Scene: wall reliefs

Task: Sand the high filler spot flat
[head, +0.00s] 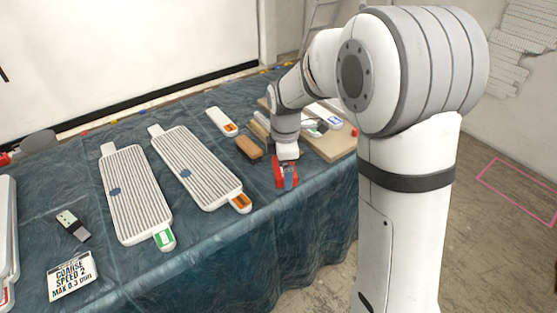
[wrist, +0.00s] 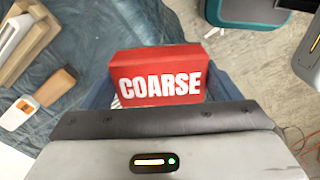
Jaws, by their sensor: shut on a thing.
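My gripper (head: 288,180) is shut on a red block (wrist: 155,75) marked "COARSE" in the wrist view. Blue finger parts show on both sides of the block; its underside is hidden. The red block (head: 280,173) also shows in the head view, over the blue cloth near the table's front edge. Two white ribbed panels lie left of it. The left panel (head: 126,165) has a green tag and a blue spot (head: 115,191). The right panel (head: 172,150) has an orange tag and a blue spot (head: 185,158). I cannot tell how high either spot stands.
A card (head: 72,276) reads "COARSE SPEED 2 MAX 0.3 mm". A small dark tool (head: 74,226) lies above it. A brown block (head: 249,148) and a white piece with an orange label (head: 220,120) lie behind my gripper. A wooden board (head: 340,146) bears several items.

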